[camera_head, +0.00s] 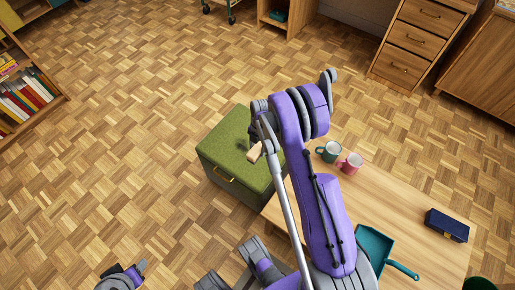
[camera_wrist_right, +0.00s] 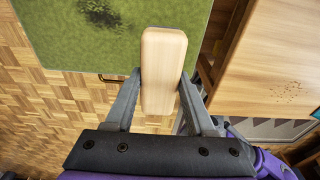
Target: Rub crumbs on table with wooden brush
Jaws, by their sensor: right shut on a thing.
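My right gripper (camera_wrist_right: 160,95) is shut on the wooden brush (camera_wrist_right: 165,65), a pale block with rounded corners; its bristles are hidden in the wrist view. In the head view the brush (camera_head: 255,153) is over the green-topped box, beside the wooden table (camera_head: 400,205). The crumbs (camera_wrist_right: 289,86) are small dark specks on the table, right of the brush in the wrist view. I cannot make them out in the head view, where my right arm covers part of the table. My left gripper (camera_head: 140,267) is at the lower left over the floor; its jaw state is unclear.
The green box (camera_head: 226,143) stands against the table's left end. On the table are a teal mug (camera_head: 329,152), a pink mug (camera_head: 350,164), a teal dustpan (camera_head: 373,247) and a dark blue case (camera_head: 446,225). Open parquet floor lies left of the box.

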